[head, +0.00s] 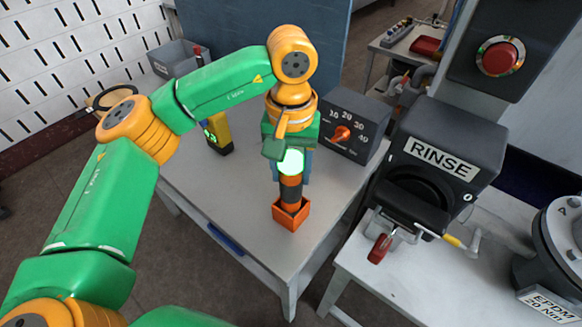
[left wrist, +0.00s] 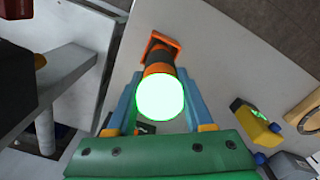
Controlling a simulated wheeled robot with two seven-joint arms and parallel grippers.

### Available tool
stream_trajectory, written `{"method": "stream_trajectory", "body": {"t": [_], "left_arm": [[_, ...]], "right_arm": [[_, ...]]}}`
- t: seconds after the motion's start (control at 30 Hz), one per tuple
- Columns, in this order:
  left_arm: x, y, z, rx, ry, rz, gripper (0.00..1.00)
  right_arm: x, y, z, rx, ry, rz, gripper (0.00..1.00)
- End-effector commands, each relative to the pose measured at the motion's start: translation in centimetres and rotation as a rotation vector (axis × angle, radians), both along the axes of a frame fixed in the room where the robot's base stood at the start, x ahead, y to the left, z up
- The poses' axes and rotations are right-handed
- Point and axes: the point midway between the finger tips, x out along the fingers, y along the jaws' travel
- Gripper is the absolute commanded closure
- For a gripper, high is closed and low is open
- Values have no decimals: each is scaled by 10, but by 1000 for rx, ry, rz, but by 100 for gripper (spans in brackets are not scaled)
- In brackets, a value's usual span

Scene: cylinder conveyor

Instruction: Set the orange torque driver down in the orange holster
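The orange torque driver (head: 290,188) stands roughly upright, with a glowing green-white top, a dark band and orange parts. My left gripper (head: 291,172) is around it from above; in the left wrist view its blue fingers lie along both sides of the driver (left wrist: 160,70) and appear shut on it. The orange holster (head: 291,215) is a small open box near the front edge of the grey table. The driver's lower end is at the holster's mouth; how deep it sits is hidden. The holster also shows in the left wrist view (left wrist: 164,41). My right gripper is not in view.
A yellow tool (head: 218,132) with a green light stands on the table (head: 210,185) left of my gripper. A dark dial box (head: 352,125) stands to the right, a grey bin (head: 172,57) at the back left. The RINSE unit (head: 440,155) is further right.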

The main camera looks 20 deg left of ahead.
Motion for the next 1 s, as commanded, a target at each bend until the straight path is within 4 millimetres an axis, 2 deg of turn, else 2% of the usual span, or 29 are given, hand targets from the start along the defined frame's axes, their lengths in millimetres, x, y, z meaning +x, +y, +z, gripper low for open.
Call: {"method": "stream_trajectory", "body": {"t": [0.03, 0.1, 0.13, 0.43, 0.57, 0.73, 0.83, 1.0], "left_arm": [[0, 0, 1, -1, -1, 0, 38], [0, 0, 1, -1, -1, 0, 19], [0, 0, 1, -1, -1, 0, 13], [0, 0, 2, 0, -1, 1, 13], [1, 0, 25, -1, -4, 1, 13], [1, 0, 63, 1, -4, 1, 13], [0, 0, 71, 0, -2, 1, 13], [0, 0, 72, 0, -1, 1, 13]], "right_arm": [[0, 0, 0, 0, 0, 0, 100], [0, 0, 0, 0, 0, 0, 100], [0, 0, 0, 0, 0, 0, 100], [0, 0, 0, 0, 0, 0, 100], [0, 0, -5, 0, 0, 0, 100], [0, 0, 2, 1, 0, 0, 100], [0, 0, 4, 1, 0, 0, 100], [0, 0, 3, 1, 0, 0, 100]]}}
